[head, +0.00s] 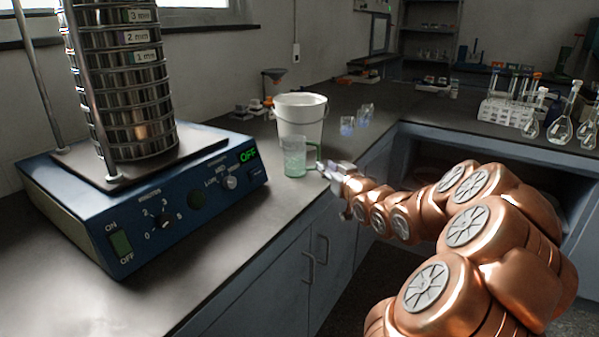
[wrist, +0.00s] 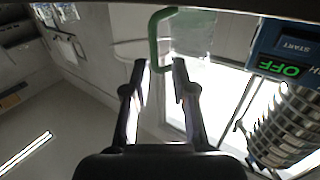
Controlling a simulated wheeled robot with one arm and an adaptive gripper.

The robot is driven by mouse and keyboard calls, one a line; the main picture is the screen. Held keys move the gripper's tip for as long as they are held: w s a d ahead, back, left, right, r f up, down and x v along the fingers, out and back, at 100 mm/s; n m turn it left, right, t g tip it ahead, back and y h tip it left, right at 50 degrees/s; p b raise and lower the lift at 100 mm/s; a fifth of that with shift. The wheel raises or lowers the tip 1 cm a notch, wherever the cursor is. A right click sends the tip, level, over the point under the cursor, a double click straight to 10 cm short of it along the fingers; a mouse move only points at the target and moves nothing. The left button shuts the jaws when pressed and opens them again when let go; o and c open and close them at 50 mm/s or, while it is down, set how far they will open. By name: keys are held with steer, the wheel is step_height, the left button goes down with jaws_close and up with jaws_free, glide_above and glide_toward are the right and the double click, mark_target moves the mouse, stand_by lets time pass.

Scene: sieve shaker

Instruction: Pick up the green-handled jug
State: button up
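The green-handled jug (head: 294,162) is a clear, green-tinted vessel standing upright on the dark bench, in front of a white bucket. Its green handle (head: 317,153) points right, towards my gripper (head: 328,168). In the wrist view, the jug's clear body (wrist: 205,42) is at the top and its green handle (wrist: 154,42) hangs beside it. My gripper (wrist: 159,66) is open there, with a finger on each side of the handle's end. I see a gap between the handle and the right finger; contact with the left finger is unclear.
A white bucket (head: 301,115) stands just behind the jug. A blue sieve shaker (head: 165,212) with a sieve stack (head: 125,85) is to the left, its display reading OFF. Small glass beakers (head: 347,126) stand behind right. A test-tube rack (head: 505,112) and flasks are far right.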

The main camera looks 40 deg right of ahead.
mark_target(319, 157)
steer(key=shift+d+r+b+x, duration=0.1)
steer(key=shift+d+b+x, duration=0.05)
steer(key=shift+x, duration=1.1)
steer(key=shift+d+r+b+x, duration=0.1)
steer(key=shift+d+b+x, duration=0.05)
steer(key=shift+x, duration=1.15)
steer(key=shift+d+r+b+x, duration=0.1)
steer(key=shift+d+b+x, duration=0.05)
steer(key=shift+x, duration=1.1)
steer(key=shift+s, duration=0.15)
jaws_close()
